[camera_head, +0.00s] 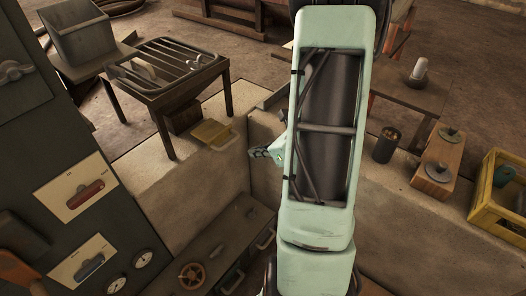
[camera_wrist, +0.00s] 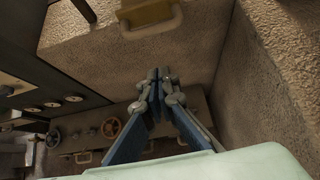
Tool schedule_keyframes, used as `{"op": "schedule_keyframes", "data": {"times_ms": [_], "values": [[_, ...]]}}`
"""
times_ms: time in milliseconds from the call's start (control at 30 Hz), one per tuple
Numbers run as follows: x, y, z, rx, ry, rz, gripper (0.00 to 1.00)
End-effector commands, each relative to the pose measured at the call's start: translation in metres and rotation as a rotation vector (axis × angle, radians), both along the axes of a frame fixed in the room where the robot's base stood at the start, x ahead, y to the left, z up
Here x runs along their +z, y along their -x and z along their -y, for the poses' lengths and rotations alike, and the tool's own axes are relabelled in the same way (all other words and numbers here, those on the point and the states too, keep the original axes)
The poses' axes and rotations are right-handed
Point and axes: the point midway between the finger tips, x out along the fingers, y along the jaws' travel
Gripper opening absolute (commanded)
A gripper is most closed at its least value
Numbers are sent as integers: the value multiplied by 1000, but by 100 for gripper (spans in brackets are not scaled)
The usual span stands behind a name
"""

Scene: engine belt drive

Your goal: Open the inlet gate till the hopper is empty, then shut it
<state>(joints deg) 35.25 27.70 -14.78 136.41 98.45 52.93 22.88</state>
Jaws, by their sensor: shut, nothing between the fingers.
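A grey open-topped box that looks like the hopper (camera_head: 82,38) stands at the far left; its inside is too dark to tell if it holds anything. A yellow plate with a loop handle (camera_head: 213,134), possibly the inlet gate, lies at the top edge of the pale stone block. It also shows at the top of the wrist view (camera_wrist: 150,14). My gripper (camera_head: 259,152) is to the right of the yellow plate and apart from it. In the wrist view my gripper (camera_wrist: 158,74) is shut and empty, with the plate beyond its fingertips.
A slatted metal table (camera_head: 168,66) stands behind the block. A low chest with a handwheel (camera_head: 192,276) is below. A yellow crate (camera_head: 497,195) is at right.

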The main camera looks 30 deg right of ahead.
Motion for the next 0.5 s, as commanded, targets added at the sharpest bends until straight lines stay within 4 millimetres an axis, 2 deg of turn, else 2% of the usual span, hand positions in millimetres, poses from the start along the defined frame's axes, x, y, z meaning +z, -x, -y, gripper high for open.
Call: {"op": "schedule_keyframes", "data": {"times_ms": [33, 167, 300, 500], "values": [[-11, -8, -5, 5, -2, -2, 0], [-28, -28, -11, 4, -1, -2, 0], [-21, -49, -18, 4, 3, 1, 0], [-18, -64, -23, 2, 3, 0, 0]]}}
